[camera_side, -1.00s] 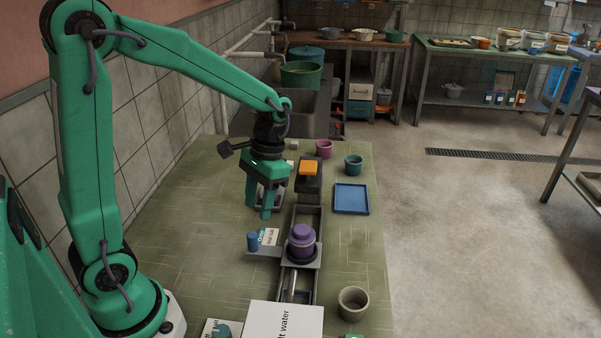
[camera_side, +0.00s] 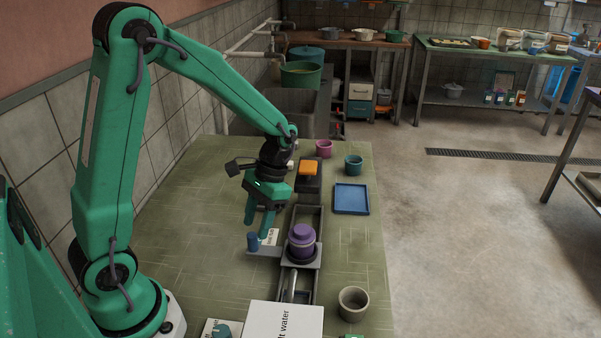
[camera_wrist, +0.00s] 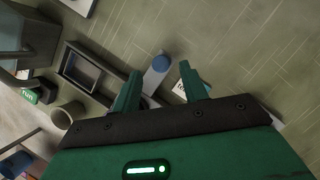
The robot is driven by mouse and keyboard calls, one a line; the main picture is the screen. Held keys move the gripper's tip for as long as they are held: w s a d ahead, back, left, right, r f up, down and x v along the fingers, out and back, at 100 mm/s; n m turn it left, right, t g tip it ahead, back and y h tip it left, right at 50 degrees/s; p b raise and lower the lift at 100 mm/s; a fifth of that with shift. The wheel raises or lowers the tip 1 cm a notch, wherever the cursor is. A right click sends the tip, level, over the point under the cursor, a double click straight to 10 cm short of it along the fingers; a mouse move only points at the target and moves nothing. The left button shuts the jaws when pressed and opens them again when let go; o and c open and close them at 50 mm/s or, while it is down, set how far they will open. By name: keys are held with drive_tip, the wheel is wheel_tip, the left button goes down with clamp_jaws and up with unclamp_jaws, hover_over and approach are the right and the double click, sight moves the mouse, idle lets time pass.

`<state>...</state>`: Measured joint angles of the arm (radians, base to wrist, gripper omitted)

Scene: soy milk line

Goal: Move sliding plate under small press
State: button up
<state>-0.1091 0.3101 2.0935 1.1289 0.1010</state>
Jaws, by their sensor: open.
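The sliding plate (camera_side: 312,262) is grey and sits on a dark rail track (camera_side: 307,291), bearing a purple lidded pot (camera_side: 302,240). A side arm from the plate carries an upright blue knob (camera_side: 252,241). My gripper (camera_side: 257,220) is open and empty, pointing down just above and behind the knob. In the wrist view the knob (camera_wrist: 160,62) shows between the fingertips (camera_wrist: 160,72), apart from both. The small press (camera_side: 308,170), dark with an orange top, stands at the far end of the track.
A white labelled box (camera_side: 284,322) stands at the near end of the track. A beige cup (camera_side: 353,304) and a blue tray (camera_side: 351,198) are on its right. Pink (camera_side: 323,148) and teal (camera_side: 353,164) cups stand farther back. The table's left is clear.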

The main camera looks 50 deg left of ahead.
sight(253, 234)
drive_tip(key=shift+x, duration=2.4)
drive_tip(key=shift+a, duration=0.1)
clamp_jaws()
